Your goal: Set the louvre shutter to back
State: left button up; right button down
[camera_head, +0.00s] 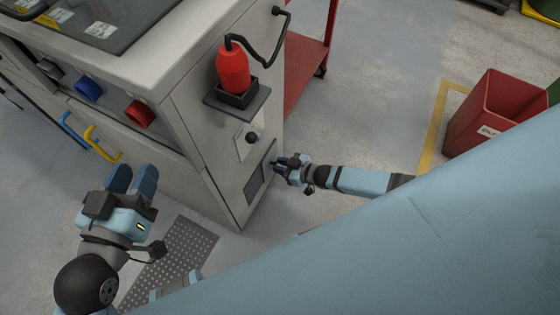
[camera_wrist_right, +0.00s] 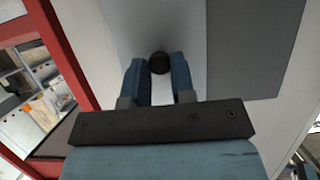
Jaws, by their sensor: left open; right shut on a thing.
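The louvre shutter looks to be the small grey-framed panel with a dark window (camera_head: 254,187), low on the side of the grey cabinet. Its slats are too small to make out, and I cannot tell its setting. My right gripper (camera_head: 277,162) is at the upper right edge of this panel. In the right wrist view the right gripper (camera_wrist_right: 160,70) is shut on a round black knob (camera_wrist_right: 159,62) in front of a pale surface. My left gripper (camera_head: 133,172) is open and empty, left of the cabinet's corner and apart from it.
A black ball knob (camera_head: 252,138) sits above the panel. A red bottle (camera_head: 233,68) stands in a black holder higher up. Blue and yellow handles (camera_head: 100,146) stick out of the cabinet's front. A red bin (camera_head: 492,112) stands at right.

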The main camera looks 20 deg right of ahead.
jog(key=shift+w+d, duration=0.25)
jog(key=c, duration=0.9)
grip_release()
jog(key=shift+c, duration=0.2)
pick_arm(q)
jog(key=shift+r, duration=0.1)
pick_arm(e)
jog(key=shift+a, duration=0.1)
pick_arm(q)
jog(key=shift+w, duration=0.1)
pick_arm(e)
jog(key=shift+s, duration=0.15)
pick_arm(q)
notch_tip(320, 180, up, 7)
jog(key=n+t+p, duration=0.1)
jog(key=t+p, duration=0.2)
jog(key=p, duration=0.2)
jog(key=shift+s+a+p, duration=0.2)
jog(key=shift+a+p, duration=0.05)
jog(key=shift+p, duration=0.05)
pick_arm(e)
jog(key=v, duration=1.3)
jog(key=shift+s+d+r, duration=0.2)
jog(key=shift+d+r, duration=0.05)
